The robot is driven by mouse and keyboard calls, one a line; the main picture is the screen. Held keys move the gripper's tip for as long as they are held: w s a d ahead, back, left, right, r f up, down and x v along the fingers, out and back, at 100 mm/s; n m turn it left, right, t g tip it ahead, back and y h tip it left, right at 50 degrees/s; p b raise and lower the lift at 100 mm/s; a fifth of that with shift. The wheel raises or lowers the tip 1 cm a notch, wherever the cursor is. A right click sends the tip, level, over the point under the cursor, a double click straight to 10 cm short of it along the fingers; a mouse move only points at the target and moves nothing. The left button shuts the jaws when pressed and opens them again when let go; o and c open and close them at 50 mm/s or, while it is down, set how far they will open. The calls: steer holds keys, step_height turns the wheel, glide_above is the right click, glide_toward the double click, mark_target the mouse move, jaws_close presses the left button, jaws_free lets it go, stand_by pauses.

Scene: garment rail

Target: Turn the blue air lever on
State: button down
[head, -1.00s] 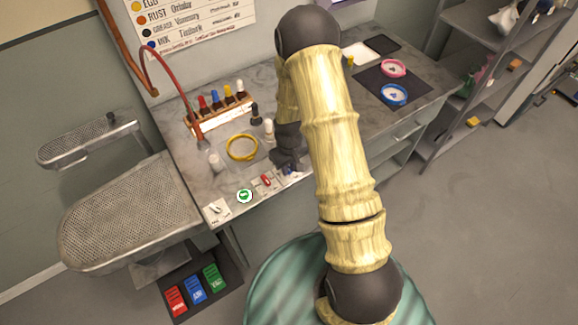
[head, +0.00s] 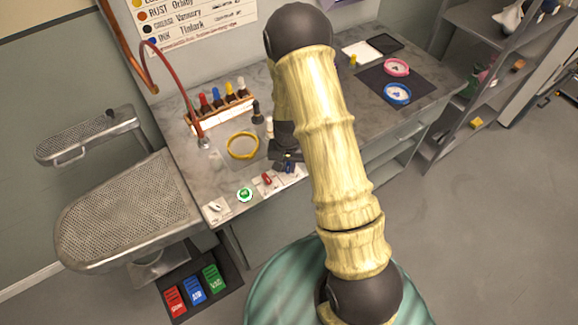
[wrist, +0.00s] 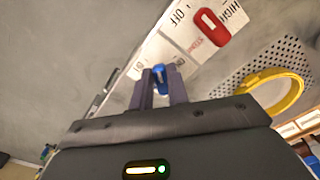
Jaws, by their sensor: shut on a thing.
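The blue air lever (wrist: 159,73) stands on its white label plate (wrist: 143,62) at the front of the bench. In the wrist view it sits between the two fingertips of my gripper (wrist: 161,82), which is shut on it. In the head view my gripper (head: 287,160) reaches down to the lever (head: 290,168) from behind, and my arm hides part of the bench beside it. An "OFF" mark shows on the plate in the wrist view. I cannot tell the lever's exact setting.
A red lever (head: 267,180), a green knob (head: 245,194) and a white switch (head: 214,207) line the bench front to the left. Behind lie a yellow ring (head: 242,146) and a rack of bottles (head: 220,110). Coloured pedals (head: 196,290) are on the floor.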

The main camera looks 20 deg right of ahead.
steer(key=m, duration=0.4)
steer(key=shift+w+a+r+m, duration=0.1)
steer(key=shift+w+a+m, duration=0.1)
steer(key=shift+m, duration=0.1)
steer(key=m, duration=0.3)
steer(key=m+p, duration=0.1)
steer(key=m, duration=0.1)
steer(key=shift+w+a+m, duration=0.1)
steer(key=shift+w+m, duration=0.15)
steer(key=shift+m, duration=0.05)
steer(key=c, duration=1.4)
jaws_free()
steer(key=shift+o, duration=0.2)
step_height(320, 180, up, 17)
steer(key=shift+r+b, duration=0.15)
steer(key=shift+b, duration=0.3)
steer(key=shift+s, duration=0.1)
